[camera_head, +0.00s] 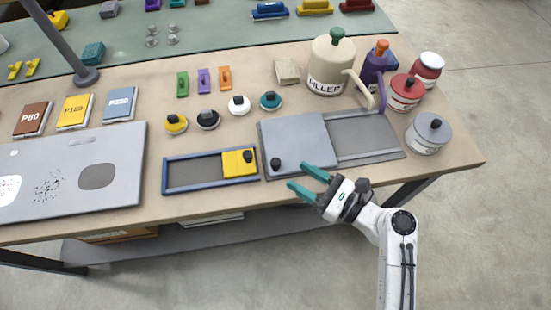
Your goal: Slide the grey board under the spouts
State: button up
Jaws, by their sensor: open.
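The grey board (302,140) is a flat square plate with a black knob (276,163) near its front left corner. It lies over the left part of a grey framed track (362,138); the right part of the track is bare. Spouts of a cream can marked FILLER (330,68) and a purple can (377,68) reach toward the track's back right part. My gripper (303,178) is open and empty. In the picture its teal fingers are at the board's front edge, right of the knob; I cannot tell whether they touch.
A blue-framed tray (193,174) with a yellow block (239,162) stands left of the track. Red jars (407,92) and a grey-lidded tin (428,133) stand to the right. Several knobbed discs (239,105) lie behind. The table's front edge is close to my gripper.

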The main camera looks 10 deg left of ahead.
aim_at(276, 161)
jog(key=x, duration=0.8)
jog(key=shift+a+p, duration=0.15)
jog(key=shift+p, duration=0.25)
jog(key=shift+c, duration=0.2)
grip_shut()
